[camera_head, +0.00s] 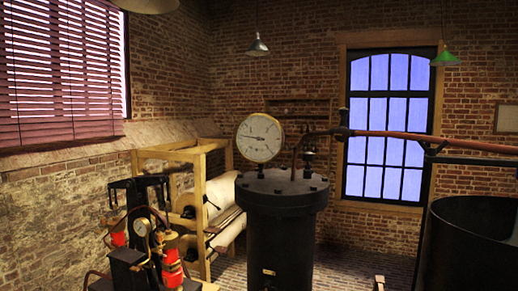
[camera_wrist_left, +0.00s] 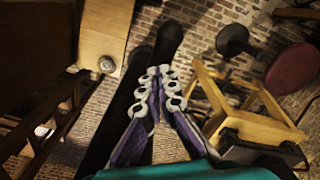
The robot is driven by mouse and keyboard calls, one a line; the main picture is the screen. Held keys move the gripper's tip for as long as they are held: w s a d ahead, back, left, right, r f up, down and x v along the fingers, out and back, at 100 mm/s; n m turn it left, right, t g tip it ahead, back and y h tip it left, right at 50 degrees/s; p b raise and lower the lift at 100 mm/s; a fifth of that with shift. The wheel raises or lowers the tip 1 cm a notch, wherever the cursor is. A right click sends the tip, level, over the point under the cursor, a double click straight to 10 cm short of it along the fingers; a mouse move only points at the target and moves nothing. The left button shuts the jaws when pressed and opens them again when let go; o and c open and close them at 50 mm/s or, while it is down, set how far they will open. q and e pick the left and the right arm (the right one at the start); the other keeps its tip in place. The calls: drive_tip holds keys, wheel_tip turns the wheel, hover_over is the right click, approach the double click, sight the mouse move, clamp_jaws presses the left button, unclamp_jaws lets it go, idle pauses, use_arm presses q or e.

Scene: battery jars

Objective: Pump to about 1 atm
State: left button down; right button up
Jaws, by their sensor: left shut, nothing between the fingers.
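A round white-faced gauge (camera_head: 260,138) with a brass rim stands on top of a black bolted cylinder (camera_head: 280,225) in the head view. Its dark needle points left and slightly up; the scale numbers are too small to read. A black apparatus with red parts and a small dial (camera_head: 142,228), possibly the pump, stands at the lower left. My left gripper (camera_wrist_left: 161,76) is shut and empty in the left wrist view, its purple and pale fingers together. Two dark bars lie behind it, and I cannot tell whether it touches them. My right gripper is in neither view.
A wooden frame with pale rolls (camera_head: 225,215) stands behind the apparatus. A pipe (camera_head: 430,140) runs right from the cylinder above a large black tub (camera_head: 475,240). The left wrist view shows a wooden stand (camera_wrist_left: 240,105) and a dark red disc (camera_wrist_left: 292,67) over brick floor.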

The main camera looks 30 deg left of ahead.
use_arm(q)
wheel_tip(320, 180, down, 15)
drive_tip(key=b, duration=1.3)
wheel_tip(320, 180, up, 15)
drive_tip(key=p, duration=1.1)
drive_tip(key=shift+r+p, duration=0.2)
drive_tip(key=shift+p, duration=0.15)
drive_tip(key=shift+f, duration=0.15)
wheel_tip(320, 180, down, 11)
drive_tip(key=b, duration=1)
wheel_tip(320, 180, up, 11)
drive_tip(key=p, duration=0.9)
